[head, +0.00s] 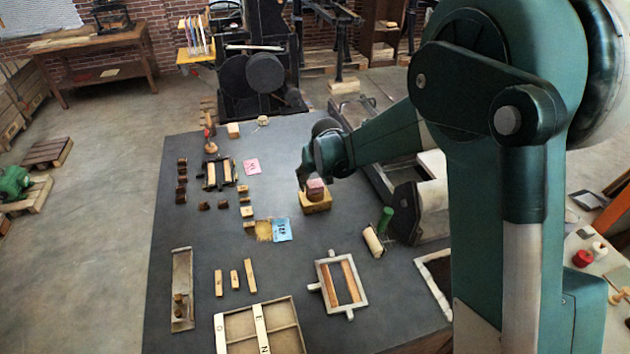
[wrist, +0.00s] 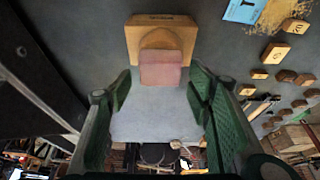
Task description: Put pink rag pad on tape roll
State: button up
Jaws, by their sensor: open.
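A small pink pad (head: 316,185), which I take to be the pink rag pad, sits on top of a tan rounded piece on a wooden block (head: 316,206). In the wrist view the pink pad (wrist: 160,75) overlaps the tan rounded piece (wrist: 160,41), apparently the tape roll, in front of the wooden block (wrist: 161,20). My gripper (wrist: 160,105) is open, its green fingers on either side and the pad just beyond their tips. In the head view my gripper (head: 305,178) is close beside the pad; its fingers are partly hidden.
A flat pink card (head: 251,166) and a blue card (head: 282,230) lie on the dark table (head: 195,232). Several small wooden blocks stand at left. A roller with a green handle (head: 374,242) and a small frame (head: 340,284) lie nearer the front. Bare table surrounds the wooden block.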

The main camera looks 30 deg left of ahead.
jog(key=v, duration=1.1)
jog(key=shift+r, duration=0.25)
jog(key=shift+s, duration=0.1)
dwell(0.4)
jog(key=shift+d, duration=0.15)
jog(key=s+d+r+m+t, duration=0.15)
jog(key=d+r, duration=0.35)
jog(key=d, duration=0.6)
jog(key=s+d+r+m, duration=0.15)
jog(key=d+r, duration=0.25)
jog(key=d, duration=0.7)
jog(key=s+d+r+m, duration=0.15)
jog(key=d+r, duration=0.35)
jog(key=d, duration=0.6)
jog(key=s+d+f+m+t+h, duration=0.1)
jog(key=s+d+m, duration=0.1)
jog(key=s+d, duration=0.9)
jog(key=s+d+f+m+t+h, duration=0.1)
jog(key=s+d+f+m+h, duration=0.1)
jog(key=s+d, duration=0.8)
jog(key=d, duration=0.6)
jog(key=shift+s, duration=0.4)
